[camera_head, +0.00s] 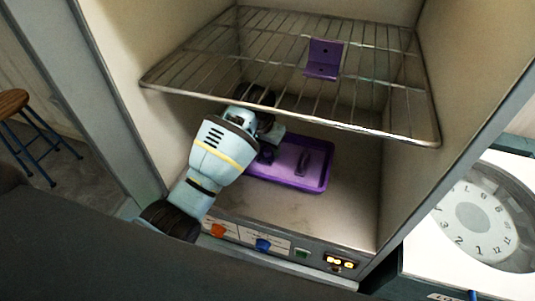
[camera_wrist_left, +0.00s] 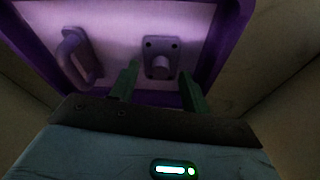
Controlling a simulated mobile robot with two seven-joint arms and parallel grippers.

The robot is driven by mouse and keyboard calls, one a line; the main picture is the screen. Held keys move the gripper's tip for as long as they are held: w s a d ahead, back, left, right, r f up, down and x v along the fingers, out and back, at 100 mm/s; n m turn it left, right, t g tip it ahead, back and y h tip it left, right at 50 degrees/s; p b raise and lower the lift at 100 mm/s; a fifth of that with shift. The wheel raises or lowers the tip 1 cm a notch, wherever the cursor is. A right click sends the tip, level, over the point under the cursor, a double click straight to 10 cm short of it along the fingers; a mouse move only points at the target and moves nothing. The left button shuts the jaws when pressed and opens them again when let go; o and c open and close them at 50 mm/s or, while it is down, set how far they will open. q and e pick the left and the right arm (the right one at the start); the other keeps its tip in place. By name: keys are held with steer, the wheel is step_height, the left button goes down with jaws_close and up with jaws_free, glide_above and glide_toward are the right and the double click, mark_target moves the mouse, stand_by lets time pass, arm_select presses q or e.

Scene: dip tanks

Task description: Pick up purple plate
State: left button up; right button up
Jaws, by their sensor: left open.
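A purple tray (camera_head: 318,183) with a raised rim lies on the floor of the open cabinet, under the wire rack; it fills the top of the left wrist view (camera_wrist_left: 235,25). On it are a loop handle (camera_wrist_left: 77,55) and a small square plate with corner screws and a round knob (camera_wrist_left: 158,57). I cannot tell which of these purple parts is the named plate. My left gripper (camera_head: 267,153) is open over the tray's left part. In the left wrist view its fingers (camera_wrist_left: 158,80) point at the small knobbed plate, one towards each side; contact is unclear. My right gripper is not in view.
The wire rack (camera_head: 285,78) is close above my left arm and carries a purple bracket (camera_head: 323,60). Cabinet walls stand on both sides. A control panel (camera_head: 262,244) runs along the front edge. A dial clock (camera_head: 480,217) is at right, a stool (camera_head: 14,103) at left.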

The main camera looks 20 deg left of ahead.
arm_select(q)
steer(key=shift+w+f, duration=0.1)
steer(key=shift+f, duration=0.35)
jaws_close()
